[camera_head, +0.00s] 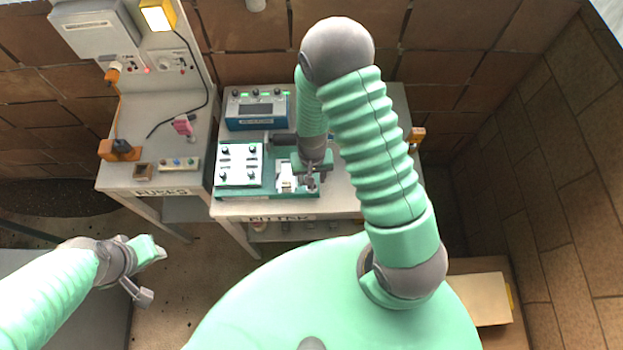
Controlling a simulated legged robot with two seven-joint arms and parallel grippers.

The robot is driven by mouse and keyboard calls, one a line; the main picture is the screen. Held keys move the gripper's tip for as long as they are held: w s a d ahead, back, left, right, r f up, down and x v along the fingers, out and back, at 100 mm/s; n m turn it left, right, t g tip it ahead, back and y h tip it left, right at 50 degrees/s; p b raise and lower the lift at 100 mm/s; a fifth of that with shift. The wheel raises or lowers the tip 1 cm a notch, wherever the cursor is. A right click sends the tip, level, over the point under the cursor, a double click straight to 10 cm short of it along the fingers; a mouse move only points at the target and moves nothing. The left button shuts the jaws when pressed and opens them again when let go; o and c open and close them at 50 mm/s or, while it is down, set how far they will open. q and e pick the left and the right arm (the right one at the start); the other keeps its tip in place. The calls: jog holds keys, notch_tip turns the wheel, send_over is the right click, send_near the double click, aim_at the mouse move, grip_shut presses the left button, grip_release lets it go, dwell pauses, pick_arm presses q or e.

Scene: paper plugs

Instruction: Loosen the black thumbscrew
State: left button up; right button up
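On the bench labelled FILTER, a white plate (240,164) with several small black knobs sits on a teal fixture (270,178). One of these knobs (224,151) may be the black thumbscrew, but I cannot tell. A dark cylinder (283,138) lies just behind the fixture. My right gripper (312,183) points down over the fixture's right end, beside a small white block (287,181). Its fingers are too small to tell open from shut, and they and the wrist hide part of the fixture. My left gripper (150,272) hangs at lower left, away from the bench.
A blue instrument box (256,108) stands behind the fixture. The FUSES bench (155,122) to the left carries an orange block (120,150), a pink part (183,125) and a black cable (192,114). A box (480,299) stands at lower right. A brick wall closes the back.

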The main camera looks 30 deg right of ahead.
jog(key=shift+r, duration=0.4)
jog(key=shift+f, duration=0.1)
jog(key=shift+m, duration=0.9)
jog(key=m+p, duration=0.2)
jog(key=m, duration=0.5)
jog(key=shift+r, duration=0.2)
jog(key=shift+m, duration=1.2)
jog(key=shift+f+m, duration=0.15)
jog(key=shift+m, duration=0.35)
jog(key=shift+f, duration=0.15)
